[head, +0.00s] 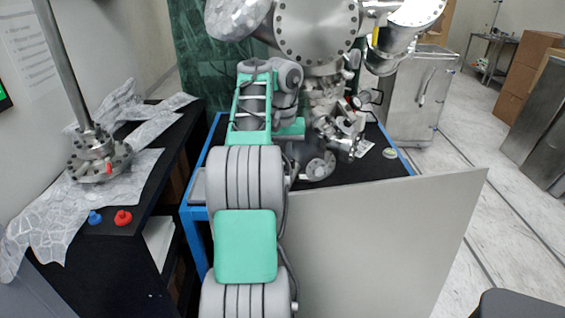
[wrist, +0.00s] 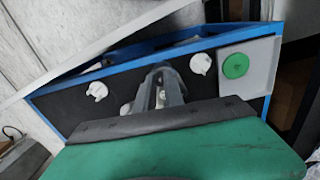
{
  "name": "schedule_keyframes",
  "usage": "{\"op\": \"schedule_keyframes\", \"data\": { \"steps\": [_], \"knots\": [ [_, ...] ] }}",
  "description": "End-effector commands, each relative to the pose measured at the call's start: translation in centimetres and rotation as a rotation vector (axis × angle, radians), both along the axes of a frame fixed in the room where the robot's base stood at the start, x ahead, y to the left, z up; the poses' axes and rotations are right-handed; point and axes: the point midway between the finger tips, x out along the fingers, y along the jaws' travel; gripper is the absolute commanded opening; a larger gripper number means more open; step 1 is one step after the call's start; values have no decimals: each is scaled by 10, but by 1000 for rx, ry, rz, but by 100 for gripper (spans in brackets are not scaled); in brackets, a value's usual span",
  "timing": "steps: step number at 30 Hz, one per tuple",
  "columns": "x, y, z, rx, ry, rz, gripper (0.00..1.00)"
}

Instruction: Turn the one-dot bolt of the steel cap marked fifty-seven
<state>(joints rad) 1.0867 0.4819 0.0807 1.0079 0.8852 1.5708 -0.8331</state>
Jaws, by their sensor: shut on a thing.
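In the wrist view my gripper (wrist: 165,88) points away over a dark surface edged in blue. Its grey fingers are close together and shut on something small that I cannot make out. In the head view my arm reaches forward to the steel apparatus, and my gripper is hidden behind it. A big round steel flange (head: 318,28) with bolts around its rim is at the top of the head view. Smaller steel caps, one of them low on the dark table (head: 318,166), sit below it. I cannot read a fifty-seven or see a one-dot bolt.
Pale knob-like pieces (wrist: 200,63) and a green disc (wrist: 235,66) show past my fingers. A left bench holds a flange with a tall rod (head: 98,155), crumpled foil, a blue knob (head: 95,217) and a red knob (head: 123,217). A pale panel (head: 385,245) stands right of my arm.

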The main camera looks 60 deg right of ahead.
Motion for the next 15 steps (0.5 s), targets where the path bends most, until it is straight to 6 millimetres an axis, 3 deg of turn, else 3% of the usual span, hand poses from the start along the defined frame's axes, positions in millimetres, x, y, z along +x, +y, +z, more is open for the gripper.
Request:
{"op": "schedule_keyframes", "data": {
  "steps": [15],
  "knots": [
    [0, 0, 0, 1, 0, -424, 0]
  ]
}}
